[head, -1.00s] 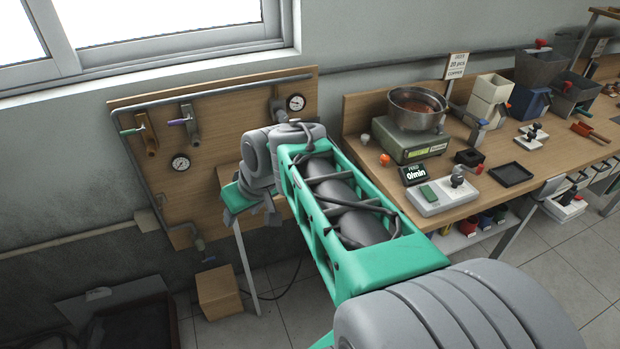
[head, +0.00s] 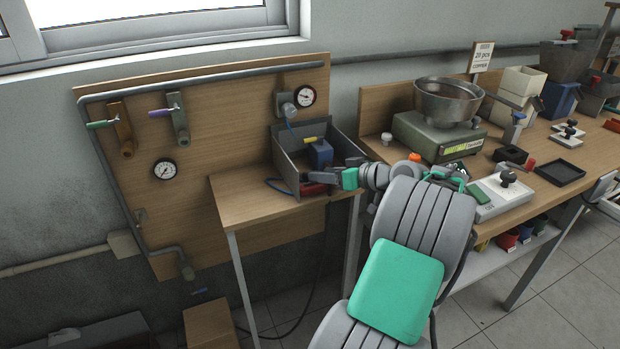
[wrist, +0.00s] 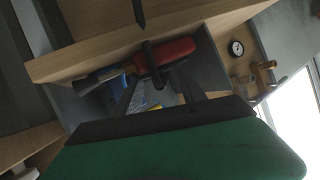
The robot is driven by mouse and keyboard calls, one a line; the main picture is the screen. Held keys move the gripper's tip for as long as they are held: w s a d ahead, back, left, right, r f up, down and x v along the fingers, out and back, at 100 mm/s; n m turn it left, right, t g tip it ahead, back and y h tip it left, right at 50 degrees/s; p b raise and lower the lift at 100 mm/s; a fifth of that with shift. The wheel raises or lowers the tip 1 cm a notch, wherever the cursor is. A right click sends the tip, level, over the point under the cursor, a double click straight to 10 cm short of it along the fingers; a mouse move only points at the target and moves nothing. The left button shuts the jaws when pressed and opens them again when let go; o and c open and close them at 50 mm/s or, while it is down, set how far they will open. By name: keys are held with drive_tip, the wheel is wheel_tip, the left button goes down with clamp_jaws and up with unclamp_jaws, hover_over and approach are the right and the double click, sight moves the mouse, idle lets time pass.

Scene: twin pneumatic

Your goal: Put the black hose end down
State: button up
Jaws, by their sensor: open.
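My gripper (head: 318,174) is open at the right side of a grey open bin (head: 291,164) on the small wooden table. Its dark fingers also show in the wrist view (wrist: 160,88). A red piece (head: 313,188) lies at the bin's front, close to the fingers; in the wrist view it appears red with a dark band (wrist: 172,50). A dark, narrow, pointed piece (wrist: 139,12) shows at the top of the wrist view; I cannot tell whether it is the black hose end. A black hose (head: 302,312) runs along the floor below the table.
A blue block with a yellow handle (head: 319,152) stands in the bin. The small table's left top (head: 245,199) is clear. A wooden panel (head: 225,110) with valves and gauges stands behind. A scale with a metal bowl (head: 448,100) is on the right bench.

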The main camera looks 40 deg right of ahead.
drive_tip(key=x, duration=0.3)
drive_tip(key=shift+w+a+f, duration=0.1)
drive_tip(key=shift+w+f, duration=0.05)
drive_tip(key=shift+w, duration=0.05)
clamp_jaws()
idle(0.4)
